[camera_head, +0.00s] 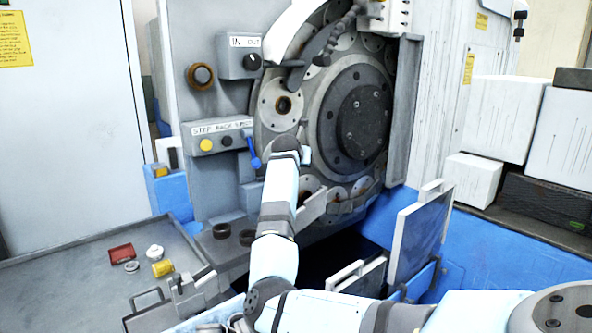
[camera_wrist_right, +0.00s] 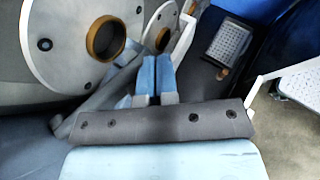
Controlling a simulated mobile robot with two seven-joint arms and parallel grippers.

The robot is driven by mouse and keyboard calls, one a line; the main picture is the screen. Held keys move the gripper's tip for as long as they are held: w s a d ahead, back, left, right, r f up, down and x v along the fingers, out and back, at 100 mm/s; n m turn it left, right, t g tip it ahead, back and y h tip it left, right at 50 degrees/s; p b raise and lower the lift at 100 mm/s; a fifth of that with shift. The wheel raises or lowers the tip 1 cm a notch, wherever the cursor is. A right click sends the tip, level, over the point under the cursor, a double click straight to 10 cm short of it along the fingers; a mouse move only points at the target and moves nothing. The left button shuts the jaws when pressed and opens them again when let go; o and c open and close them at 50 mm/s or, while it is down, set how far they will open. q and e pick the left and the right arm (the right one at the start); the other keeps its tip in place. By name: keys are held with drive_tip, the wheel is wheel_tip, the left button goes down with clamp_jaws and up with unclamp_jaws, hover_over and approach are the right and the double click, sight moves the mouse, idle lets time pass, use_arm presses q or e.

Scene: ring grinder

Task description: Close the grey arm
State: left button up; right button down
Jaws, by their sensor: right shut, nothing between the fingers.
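A curved dark grey arm (camera_head: 313,62), which looks like the grey arm, hangs in front of the upper left of the round drum (camera_head: 350,115). In the right wrist view, a grey bar (camera_wrist_right: 105,98) runs diagonally beside the fingers; contact is unclear. The forearm hides the fingers in the head view. My left gripper is out of view.
A control panel (camera_head: 217,140) with knobs and a blue lever (camera_head: 253,152) stand left of my wrist. A grey tray table (camera_head: 75,285) holds small parts. An open hatch panel (camera_head: 420,232) stands at lower right. White boxes (camera_head: 505,115) are farther right.

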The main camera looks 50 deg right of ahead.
use_arm(q)
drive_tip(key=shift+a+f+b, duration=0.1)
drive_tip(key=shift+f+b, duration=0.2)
drive_tip(key=shift+b, duration=0.4)
use_arm(e)
drive_tip(key=w+d, duration=0.1)
drive_tip(key=w, duration=0.1)
drive_tip(key=w+d, duration=0.1)
drive_tip(key=shift+w+d, duration=0.4)
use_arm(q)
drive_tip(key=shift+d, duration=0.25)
